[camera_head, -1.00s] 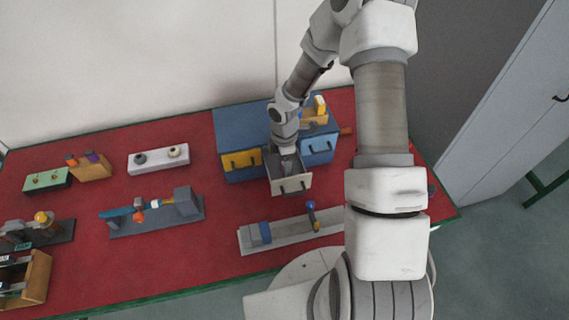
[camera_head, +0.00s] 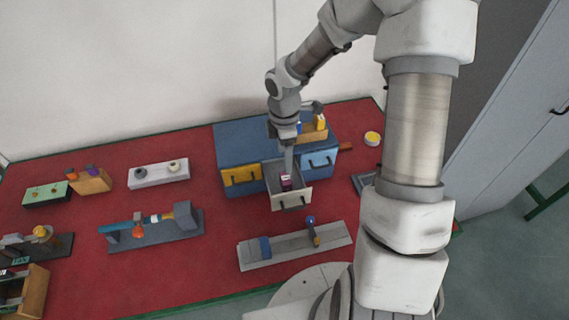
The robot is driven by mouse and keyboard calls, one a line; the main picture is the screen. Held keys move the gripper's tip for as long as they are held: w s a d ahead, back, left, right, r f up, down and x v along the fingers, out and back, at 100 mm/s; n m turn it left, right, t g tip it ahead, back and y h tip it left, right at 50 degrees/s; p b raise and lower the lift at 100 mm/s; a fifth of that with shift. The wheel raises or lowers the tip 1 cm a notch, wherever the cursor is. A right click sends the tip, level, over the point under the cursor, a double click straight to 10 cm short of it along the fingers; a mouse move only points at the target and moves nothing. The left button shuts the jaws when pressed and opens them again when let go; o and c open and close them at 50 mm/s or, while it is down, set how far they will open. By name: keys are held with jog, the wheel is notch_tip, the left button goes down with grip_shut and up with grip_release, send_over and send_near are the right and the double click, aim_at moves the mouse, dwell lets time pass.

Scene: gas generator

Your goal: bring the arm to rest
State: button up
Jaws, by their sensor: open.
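My arm reaches from the lower right up and over to the blue drawer cabinet (camera_head: 243,138) on the red table. My gripper (camera_head: 287,164) points down just above the pulled-out middle drawer (camera_head: 292,200), which has a pale front. My gripper is open; its fingers are small in this view. A small dark red and white object (camera_head: 286,183) lies in that drawer, just below my fingertips. I cannot tell whether the fingers touch it.
The yellow drawer (camera_head: 241,175) and light blue drawer (camera_head: 320,161) look closed. A wooden block holder (camera_head: 313,132) stands on the cabinet. A grey rail fixture (camera_head: 293,245) lies in front. A blue-orange fixture (camera_head: 153,227) stands left. A grey locker (camera_head: 520,120) stands right.

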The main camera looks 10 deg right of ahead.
jog(key=shift+r, duration=0.45)
